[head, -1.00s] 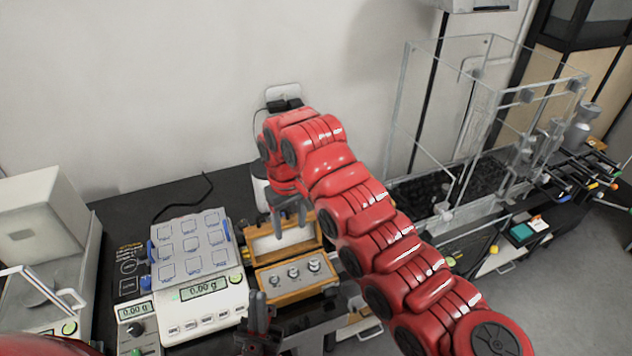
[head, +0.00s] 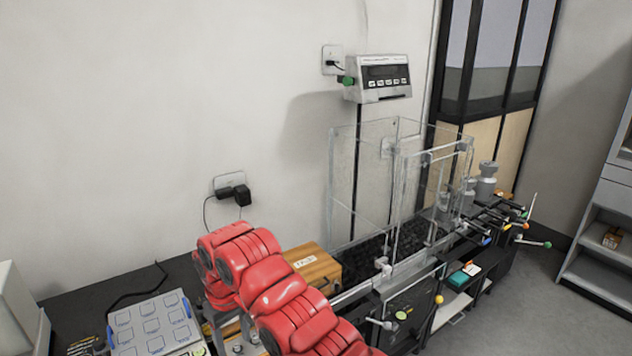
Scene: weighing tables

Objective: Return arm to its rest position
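My red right arm rises from the bottom edge of the head view and bends left, with its wrist end above the bench. Its gripper (head: 212,318) is mostly hidden under and behind the wrist; only small grey parts show, and I cannot tell whether the fingers are open or shut. My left gripper is not in view.
A labelled wooden box (head: 314,268) stands close behind the arm. A clear enclosure (head: 350,185) is right of it. A wall display (head: 378,78) hangs above. Open floor lies at right.

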